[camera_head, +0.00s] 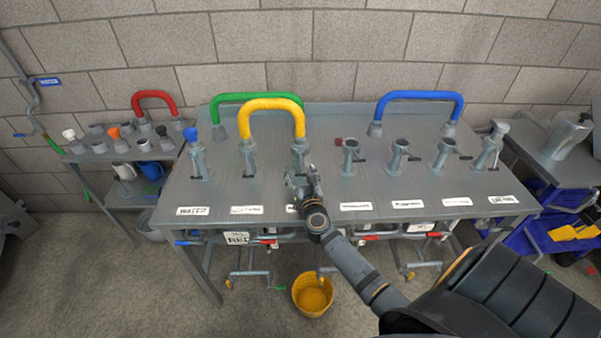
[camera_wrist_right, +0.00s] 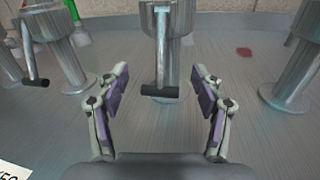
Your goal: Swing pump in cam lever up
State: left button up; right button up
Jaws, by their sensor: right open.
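My right gripper (camera_head: 301,178) is open at the third coupling post from the left on the bench. In the wrist view the same gripper (camera_wrist_right: 160,95) has its two purple-padded fingers spread on either side of a steel coupling post (camera_wrist_right: 162,40). A cam lever (camera_wrist_right: 160,90) with a dark cross handle hangs down on the front of this post. The handle lies between the fingers, with a gap on each side. In the head view my gripper hides this lever and part of the label below, so I cannot read which port it is. My left gripper is out of view.
The yellow hose (camera_head: 272,103) arches from the second post to the third. The green hose (camera_head: 230,97) and blue hose (camera_head: 418,95) arch behind. Another lever (camera_wrist_right: 35,82) hangs at left. A yellow bucket (camera_head: 312,294) stands on the floor. The bench front (camera_head: 270,190) is mostly clear.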

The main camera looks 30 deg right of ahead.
grip_shut()
dwell(0.5)
